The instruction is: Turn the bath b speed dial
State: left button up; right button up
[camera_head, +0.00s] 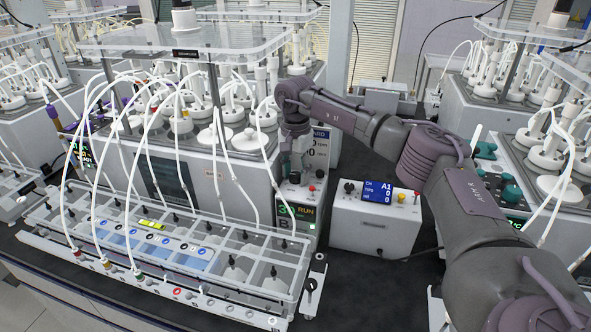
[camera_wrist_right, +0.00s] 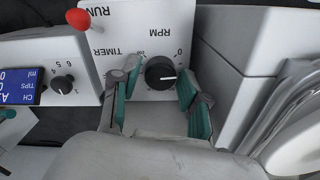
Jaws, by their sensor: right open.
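A black dial (camera_wrist_right: 160,73) with a white pointer line sits on a white panel marked RPM and TIMER in the right wrist view. My right gripper (camera_wrist_right: 159,80) is open, with one teal-padded finger on each side of the dial. I cannot tell whether either finger touches it. In the head view, my right gripper (camera_head: 297,168) points down over the bath unit whose lit display (camera_head: 300,211) reads 30 RUN, above a letter B. The gripper hides the dial there. My left gripper is not in view.
A red-topped toggle (camera_wrist_right: 78,18) stands by RUN on the same panel. A white box with a blue A1 display (camera_head: 378,192) stands close to the right. A clear-walled bath tray (camera_head: 165,262) with white tubes lies to the left. Dark bench shows between units.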

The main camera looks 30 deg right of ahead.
grip_shut()
jog(key=shift+m, duration=0.3)
jog(key=m, duration=0.2)
jog(key=shift+m, duration=0.3)
jog(key=m+p, duration=0.1)
jog(key=m, duration=0.3)
jog(key=shift+w+m, duration=0.1)
jog(key=shift+m, duration=0.2)
jog(key=m, duration=0.4)
jog(key=shift+p, duration=0.3)
jog(key=shift+m, duration=2)
jog(key=shift+r, duration=0.1)
